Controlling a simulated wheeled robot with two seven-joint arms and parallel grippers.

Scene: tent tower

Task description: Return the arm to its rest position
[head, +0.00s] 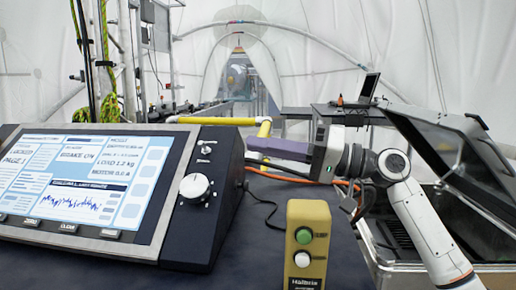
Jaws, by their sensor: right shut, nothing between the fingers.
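My right arm comes in from the lower right, its white links reaching up and to the left. My right gripper (262,152) points left, with its dark purple-grey fingers closed together and nothing between them. It is above the table, between the console (215,185) on the left and the open case (385,265) on the right. The fingertips are close to the console's right edge in the picture; I cannot tell the gap in depth. My left gripper is not in view.
A tan button box (307,243) with a green and a white button stands on the dark table (255,262) below the gripper. Yellow pipes (215,121) and an orange cable run behind. A laptop (368,88) stands on a dark shelf at the back right.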

